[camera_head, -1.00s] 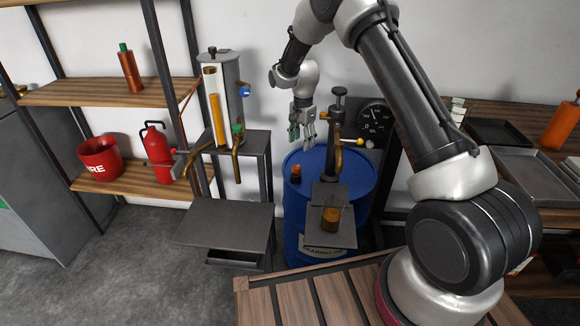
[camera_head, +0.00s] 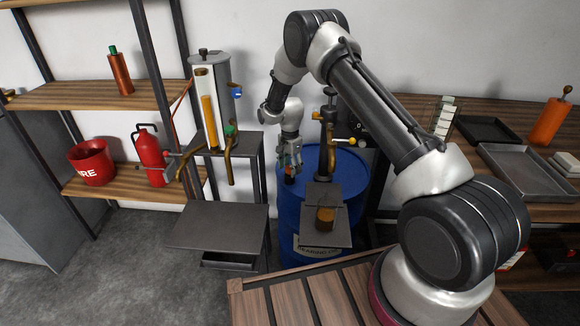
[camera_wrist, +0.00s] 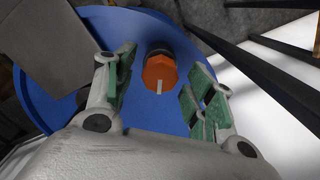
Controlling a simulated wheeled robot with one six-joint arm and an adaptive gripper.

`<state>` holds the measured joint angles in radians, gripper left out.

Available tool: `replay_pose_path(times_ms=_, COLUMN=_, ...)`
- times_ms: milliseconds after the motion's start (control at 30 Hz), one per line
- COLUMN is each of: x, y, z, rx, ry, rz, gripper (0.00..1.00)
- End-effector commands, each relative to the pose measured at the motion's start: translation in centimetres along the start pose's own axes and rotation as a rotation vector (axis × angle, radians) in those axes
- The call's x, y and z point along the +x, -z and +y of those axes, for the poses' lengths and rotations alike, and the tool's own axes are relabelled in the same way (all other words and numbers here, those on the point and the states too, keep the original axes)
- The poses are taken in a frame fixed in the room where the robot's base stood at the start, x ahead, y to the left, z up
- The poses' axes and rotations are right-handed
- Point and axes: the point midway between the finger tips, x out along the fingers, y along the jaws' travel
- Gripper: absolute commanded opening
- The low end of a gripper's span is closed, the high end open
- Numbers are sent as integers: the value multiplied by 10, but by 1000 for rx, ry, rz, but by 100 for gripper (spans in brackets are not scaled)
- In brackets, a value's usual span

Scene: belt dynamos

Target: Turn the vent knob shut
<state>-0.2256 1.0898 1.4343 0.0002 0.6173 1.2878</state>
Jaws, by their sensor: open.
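The vent knob is an orange faceted cap with a white mark on a dark base, and it stands on the blue drum (camera_head: 288,215). In the wrist view the knob (camera_wrist: 160,73) lies just beyond and between the fingertips, with its white mark pointing toward the palm. My gripper (camera_head: 290,163) is above the left part of the drum top, with its fingers pointing down. In the wrist view my gripper (camera_wrist: 158,92) has its green-padded fingers spread on either side of the knob, with visible gaps. In the head view the fingers partly hide the knob.
A dark pump post (camera_head: 326,140) with a brass spout rises from the drum, right of my gripper. A small shelf (camera_head: 338,237) holding an amber cup (camera_head: 325,219) sits in front. A dispenser with a yellow tube (camera_head: 209,120) stands to the left.

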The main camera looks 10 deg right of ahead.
Motion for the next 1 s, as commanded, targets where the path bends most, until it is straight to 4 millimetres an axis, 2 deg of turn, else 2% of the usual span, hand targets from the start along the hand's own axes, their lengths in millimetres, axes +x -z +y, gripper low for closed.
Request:
replay_pose_path(times_ms=67, x=0, y=0, z=0, rx=0, ry=0, rz=0, gripper=53)
replay_pose_path(times_ms=300, x=0, y=0, z=0, rx=0, ry=0, rz=0, gripper=9)
replay_pose_path(times_ms=667, x=-1, y=0, z=0, rx=-38, ry=0, rz=0, gripper=9)
replay_pose_path(times_ms=1000, x=-1, y=0, z=0, rx=-260, ry=0, rz=0, gripper=9)
